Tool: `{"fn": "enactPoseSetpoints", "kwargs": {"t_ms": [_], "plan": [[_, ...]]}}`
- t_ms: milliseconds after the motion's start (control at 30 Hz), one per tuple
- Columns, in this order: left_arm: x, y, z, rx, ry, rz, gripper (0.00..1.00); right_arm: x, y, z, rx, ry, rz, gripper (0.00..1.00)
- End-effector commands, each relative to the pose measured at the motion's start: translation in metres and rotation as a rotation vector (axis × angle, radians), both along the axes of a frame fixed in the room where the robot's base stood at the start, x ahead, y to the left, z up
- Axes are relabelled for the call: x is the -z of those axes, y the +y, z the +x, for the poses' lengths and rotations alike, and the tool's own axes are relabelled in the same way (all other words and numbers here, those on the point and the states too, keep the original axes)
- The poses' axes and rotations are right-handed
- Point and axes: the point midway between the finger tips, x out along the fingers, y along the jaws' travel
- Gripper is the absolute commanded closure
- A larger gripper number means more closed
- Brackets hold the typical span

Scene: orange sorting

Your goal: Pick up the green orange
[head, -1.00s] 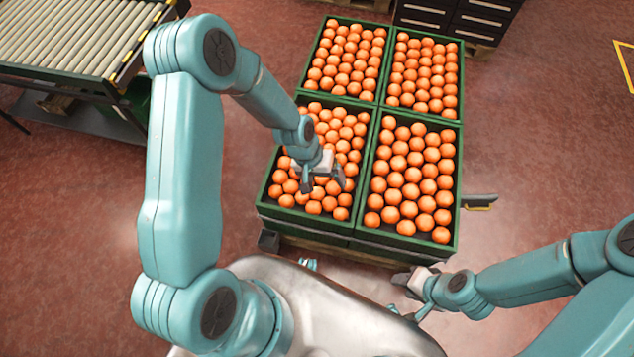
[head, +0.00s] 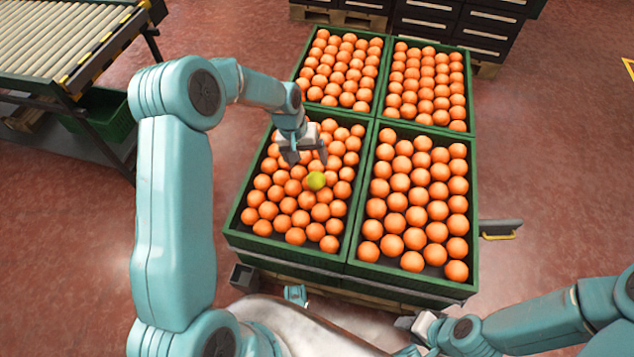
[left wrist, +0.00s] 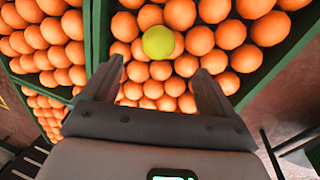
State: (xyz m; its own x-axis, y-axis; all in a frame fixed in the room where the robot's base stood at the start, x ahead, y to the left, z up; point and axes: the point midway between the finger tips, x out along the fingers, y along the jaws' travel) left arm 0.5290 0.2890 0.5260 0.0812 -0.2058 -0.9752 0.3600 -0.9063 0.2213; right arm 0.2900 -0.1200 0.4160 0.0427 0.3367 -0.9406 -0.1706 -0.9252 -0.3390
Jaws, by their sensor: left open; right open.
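The green orange (head: 316,180) is yellow-green and lies among orange ones in the near left crate (head: 236,226). In the left wrist view the green orange (left wrist: 158,42) shows beyond the fingertips, roughly centred between them. My left gripper (head: 308,160) is open and empty above that crate, just behind the green orange in the head view. Its two fingers (left wrist: 158,78) show apart in the left wrist view. My right gripper (head: 405,325) is low, near the front of the crates, and partly hidden by its own arm. I see nothing in it.
Three more crates of oranges adjoin: near right (head: 472,255), far left (head: 384,60) and far right (head: 468,85). Crate walls surround the fruit. A roller conveyor (head: 60,45) stands at the left, dark drawer cabinets (head: 440,20) at the back.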

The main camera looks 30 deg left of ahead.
Motion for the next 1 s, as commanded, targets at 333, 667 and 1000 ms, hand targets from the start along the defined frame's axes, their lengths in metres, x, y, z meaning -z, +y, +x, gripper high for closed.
{"fn": "enactPoseSetpoints", "kwargs": {"t_ms": [333, 667, 1000], "plan": [[0.039, -0.011, 0.007, 0.002, 0.0, 0.0, 0.13, 0.012, 0.0, 0.0, 0.0, 0.0, 0.0, 0.57], [0.085, -0.022, 0.01, 0.003, 0.0, -0.001, 0.13, 0.032, 0.0, 0.0, 0.0, 0.0, 0.0, 0.57], [0.087, -0.022, 0.011, 0.002, -0.002, 0.0, 0.42, 0.031, 0.0, 0.0, 0.0, 0.0, 0.0, 0.57]]}}
